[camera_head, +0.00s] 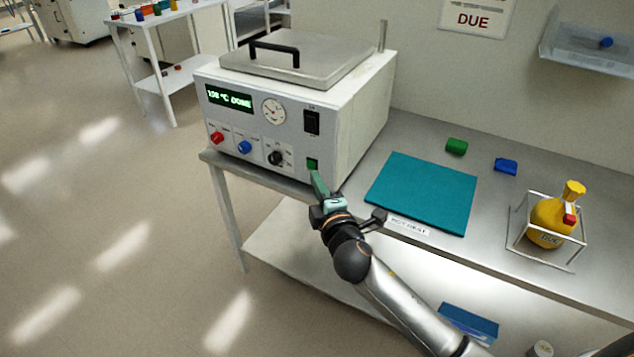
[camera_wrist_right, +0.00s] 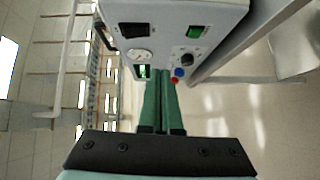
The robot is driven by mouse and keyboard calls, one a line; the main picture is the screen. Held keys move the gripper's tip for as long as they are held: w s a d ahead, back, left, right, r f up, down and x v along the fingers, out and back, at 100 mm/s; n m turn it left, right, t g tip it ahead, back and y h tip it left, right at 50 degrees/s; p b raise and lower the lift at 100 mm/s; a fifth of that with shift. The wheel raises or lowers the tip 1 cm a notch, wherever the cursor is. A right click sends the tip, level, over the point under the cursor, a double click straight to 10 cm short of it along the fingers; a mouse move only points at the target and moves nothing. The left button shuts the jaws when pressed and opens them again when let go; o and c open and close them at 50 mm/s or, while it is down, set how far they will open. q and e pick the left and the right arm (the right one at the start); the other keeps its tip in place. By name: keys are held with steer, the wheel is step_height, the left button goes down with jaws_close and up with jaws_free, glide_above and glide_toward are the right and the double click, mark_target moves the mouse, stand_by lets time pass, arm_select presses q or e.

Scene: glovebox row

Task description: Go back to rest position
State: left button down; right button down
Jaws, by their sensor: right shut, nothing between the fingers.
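My right gripper (camera_head: 318,184) is in front of the lower right corner of the white bath unit (camera_head: 358,118), close to its green switch (camera_head: 312,164). In the right wrist view, its two green fingers (camera_wrist_right: 161,82) lie together, shut and empty, pointing at the unit's panel. Whether the fingertips touch the unit cannot be told. The unit's display (camera_head: 229,97) is lit and seems to read "198 °C DONE". Its metal lid (camera_head: 320,60) with a black handle is closed. My left gripper is not in view.
A teal mat (camera_head: 422,192) lies on the steel bench (camera_head: 400,148), behind a label (camera_head: 408,226). Green (camera_head: 456,146) and blue (camera_head: 506,166) blocks lie near the wall. Open floor (camera_head: 120,230) is at left.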

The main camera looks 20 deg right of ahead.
steer(key=s+a+f+m+g+y+p, duration=0.2)
steer(key=s+f+m+g, duration=0.2)
steer(key=s+f+m, duration=0.3)
steer(key=s+a+f+m+g+y+p, duration=0.2)
steer(key=s+f+m+g, duration=0.2)
steer(key=s+f, duration=1)
steer(key=s+m, duration=0.3)
steer(key=s, duration=0.4)
steer(key=shift+s+a+f, duration=0.15)
steer(key=shift+a+f, duration=0.15)
steer(key=shift+a, duration=0.05)
